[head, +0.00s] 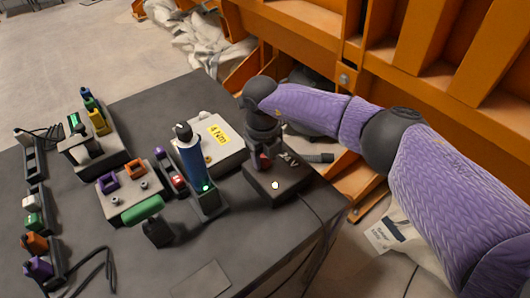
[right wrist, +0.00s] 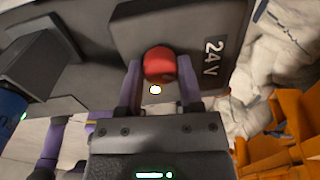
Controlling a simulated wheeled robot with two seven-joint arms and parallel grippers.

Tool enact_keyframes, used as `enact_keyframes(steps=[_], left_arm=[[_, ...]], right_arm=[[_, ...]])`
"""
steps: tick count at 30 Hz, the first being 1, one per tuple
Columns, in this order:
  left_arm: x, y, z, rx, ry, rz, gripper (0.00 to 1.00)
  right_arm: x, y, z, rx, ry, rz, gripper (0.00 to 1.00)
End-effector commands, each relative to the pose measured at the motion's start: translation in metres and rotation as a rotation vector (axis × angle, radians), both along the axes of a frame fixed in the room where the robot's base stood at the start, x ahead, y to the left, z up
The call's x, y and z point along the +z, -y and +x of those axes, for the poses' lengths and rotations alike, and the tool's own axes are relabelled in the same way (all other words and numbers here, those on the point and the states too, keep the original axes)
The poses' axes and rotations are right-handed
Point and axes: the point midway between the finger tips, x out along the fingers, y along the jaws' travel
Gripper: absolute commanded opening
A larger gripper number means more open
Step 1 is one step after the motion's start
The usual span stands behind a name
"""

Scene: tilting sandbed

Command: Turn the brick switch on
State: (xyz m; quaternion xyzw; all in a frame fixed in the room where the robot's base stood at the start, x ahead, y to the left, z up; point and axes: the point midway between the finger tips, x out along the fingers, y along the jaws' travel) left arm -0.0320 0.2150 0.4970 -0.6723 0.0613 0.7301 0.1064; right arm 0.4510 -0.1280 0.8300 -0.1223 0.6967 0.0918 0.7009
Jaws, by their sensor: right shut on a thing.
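The brick is a dark box (head: 291,180) marked "24 V" at the right corner of the grey table. It also fills the upper middle of the right wrist view (right wrist: 190,22). Its switch is a red rounded knob (right wrist: 160,64), which shows only as a bit of red in the head view (head: 263,162). A small pale light (right wrist: 155,90) glows beside the knob; it shows on the box in the head view too (head: 275,185). My right gripper (head: 261,159) points down over the box, its two purple fingers shut on the red knob (right wrist: 160,72). My left gripper is out of view.
A white box with a yellow "4 Nm" label (head: 218,133) and a blue tool in a stand (head: 192,160) are left of the brick. Several blocks and a green-handled item (head: 143,209) lie further left. Orange steel framing (head: 400,40) rises behind the table.

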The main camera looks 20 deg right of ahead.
Motion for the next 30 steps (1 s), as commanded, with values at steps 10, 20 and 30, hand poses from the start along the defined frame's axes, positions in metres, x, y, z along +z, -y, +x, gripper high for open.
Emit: enact_keyframes(steps=[10, 20, 30], left_arm=[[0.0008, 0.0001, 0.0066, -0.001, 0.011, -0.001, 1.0], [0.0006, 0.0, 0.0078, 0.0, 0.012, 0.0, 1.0], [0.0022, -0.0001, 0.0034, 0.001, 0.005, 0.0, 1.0]], right_arm=[[0.0004, -0.0001, 0.0006, -0.026, 0.003, 0.0, 0.0], [0.0004, -0.0001, 0.0005, -0.025, 0.002, 0.0, 0.69], [0.0022, -0.0001, 0.0003, -0.024, 0.001, 0.0, 0.82]])
